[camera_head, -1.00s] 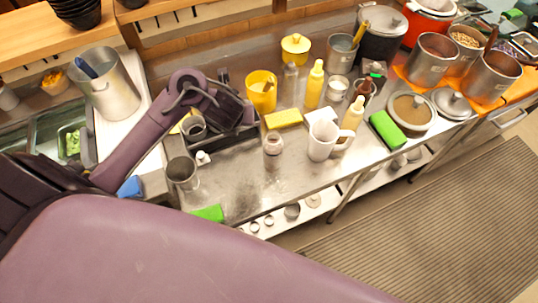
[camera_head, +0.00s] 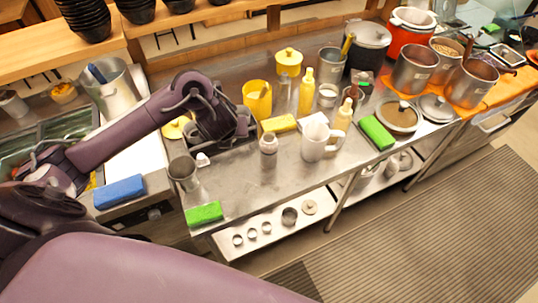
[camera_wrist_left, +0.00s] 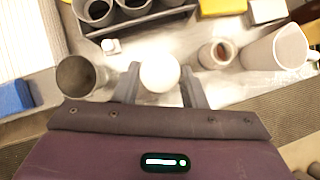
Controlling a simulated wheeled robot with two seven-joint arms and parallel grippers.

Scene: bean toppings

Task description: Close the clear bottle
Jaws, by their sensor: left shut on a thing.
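The clear bottle (camera_head: 268,145) stands upright on the steel counter, left of the white mug. In the left wrist view the bottle (camera_wrist_left: 217,53) is right of my fingers and apart from them; its round mouth shows a reddish inside. My left gripper (camera_wrist_left: 160,88) is shut on a small round white thing (camera_wrist_left: 160,70), which looks like a cap. In the head view this white cap (camera_head: 203,160) is beside the metal cup, left of the bottle; the wrist and arm hide most of the fingers. My right gripper is in neither view.
The metal cup (camera_head: 184,173) stands just left of my left gripper. The white mug (camera_head: 317,143) is close right of the bottle, with a yellow sponge (camera_head: 279,124) behind. A green sponge (camera_head: 204,214) lies at the front edge. The counter between cap and bottle is clear.

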